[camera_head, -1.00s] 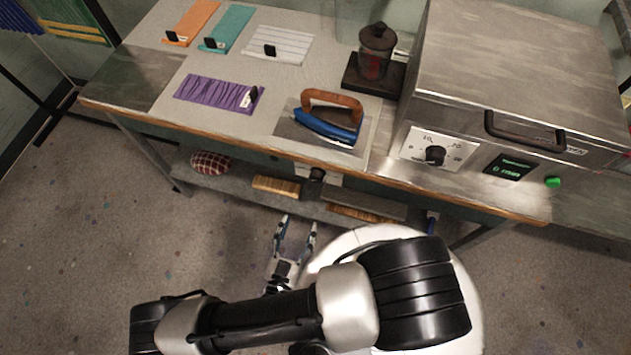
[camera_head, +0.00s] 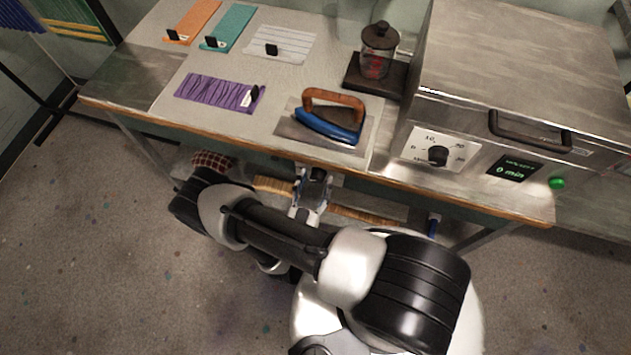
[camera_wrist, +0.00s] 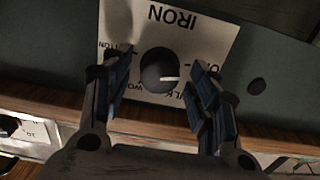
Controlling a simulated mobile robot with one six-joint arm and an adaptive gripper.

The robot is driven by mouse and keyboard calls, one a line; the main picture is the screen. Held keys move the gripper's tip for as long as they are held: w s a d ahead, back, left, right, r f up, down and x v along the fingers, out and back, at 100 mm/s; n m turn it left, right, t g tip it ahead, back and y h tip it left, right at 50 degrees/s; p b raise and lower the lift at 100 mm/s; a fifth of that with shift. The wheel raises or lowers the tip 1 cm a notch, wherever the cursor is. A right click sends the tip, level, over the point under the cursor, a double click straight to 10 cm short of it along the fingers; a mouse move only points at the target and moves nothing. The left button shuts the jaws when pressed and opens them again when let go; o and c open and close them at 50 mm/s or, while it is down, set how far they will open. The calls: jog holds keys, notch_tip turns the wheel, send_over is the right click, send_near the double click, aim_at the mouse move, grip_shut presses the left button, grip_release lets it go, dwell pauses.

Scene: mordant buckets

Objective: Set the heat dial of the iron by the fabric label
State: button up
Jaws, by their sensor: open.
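The iron's heat dial (camera_wrist: 158,72) is a dark round knob on a white plate (camera_wrist: 185,28) marked IRON, upside down in the wrist view. Its pale pointer faces right, near partly covered words ending in "ON" and "LK". My gripper (camera_wrist: 164,72) is open, with a finger on either side of the dial; I cannot tell whether they touch it. My gripper also shows in the head view (camera_head: 313,184) at the table's front. The blue iron (camera_head: 330,124) with a wooden handle rests on the table. Purple fabric (camera_head: 212,93) with a white tag (camera_head: 249,97) lies left of it; the tag's text is unreadable.
Orange (camera_head: 192,20), teal (camera_head: 232,24) and white striped (camera_head: 285,42) fabrics lie at the back with black clips. A metal box (camera_head: 520,60) with its own dial (camera_head: 438,155) stands right, beside a lidded glass jar (camera_head: 377,62). A shelf with blocks lies below the tabletop.

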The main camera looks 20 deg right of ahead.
jog(key=shift+w+d, duration=0.2)
jog(key=shift+c, duration=0.2)
jog(key=c, duration=1)
jog(key=shift+c, duration=0.2)
